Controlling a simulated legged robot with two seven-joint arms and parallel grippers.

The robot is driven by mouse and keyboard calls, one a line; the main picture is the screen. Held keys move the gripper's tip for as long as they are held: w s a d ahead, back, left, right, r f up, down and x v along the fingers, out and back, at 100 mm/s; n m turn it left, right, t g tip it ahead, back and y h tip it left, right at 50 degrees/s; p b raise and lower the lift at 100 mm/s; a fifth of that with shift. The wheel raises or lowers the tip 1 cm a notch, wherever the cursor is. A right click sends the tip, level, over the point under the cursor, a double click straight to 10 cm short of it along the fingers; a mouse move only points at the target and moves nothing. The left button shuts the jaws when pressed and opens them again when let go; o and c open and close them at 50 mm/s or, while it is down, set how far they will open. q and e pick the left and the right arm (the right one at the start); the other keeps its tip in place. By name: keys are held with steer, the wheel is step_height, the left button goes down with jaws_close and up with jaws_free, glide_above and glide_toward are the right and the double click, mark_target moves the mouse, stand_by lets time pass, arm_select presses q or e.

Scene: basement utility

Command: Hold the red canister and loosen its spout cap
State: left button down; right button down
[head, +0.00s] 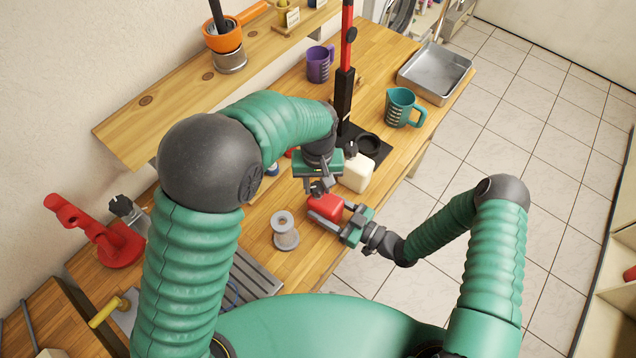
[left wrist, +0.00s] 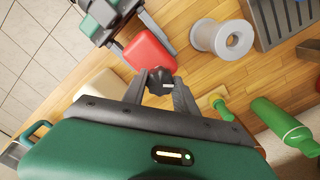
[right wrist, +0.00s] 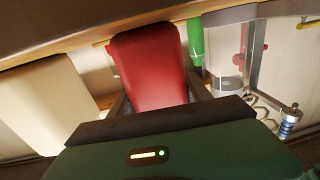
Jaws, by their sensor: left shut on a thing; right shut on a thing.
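The red canister (head: 326,206) is on or just above the wooden bench, near its front edge. My right gripper (head: 331,212) is shut on its body from the right; in the right wrist view the canister (right wrist: 150,65) fills the space between the fingers. My left gripper (head: 320,188) points down over the canister's top. In the left wrist view its fingers close on the dark spout cap (left wrist: 160,81), right beside the red body (left wrist: 149,52). I cannot tell whether the cap is still seated on the spout.
A grey spool (head: 284,231) stands left of the canister. A cream container (head: 358,173) stands behind it. A teal jug (head: 403,107), a purple jug (head: 320,63) and a metal tray (head: 434,72) are farther back. A red-and-black upright stand (head: 344,90) rises behind my left gripper.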

mark_target(318, 186)
arm_select(q)
steer(key=shift+w+r, duration=0.1)
steer(key=shift+w, duration=0.1)
steer(key=c, duration=1.2)
jaws_free()
steer(key=shift+d, duration=0.1)
steer(key=shift+o, duration=1.3)
steer(key=shift+s, duration=0.15)
step_height(318, 186, up, 12)
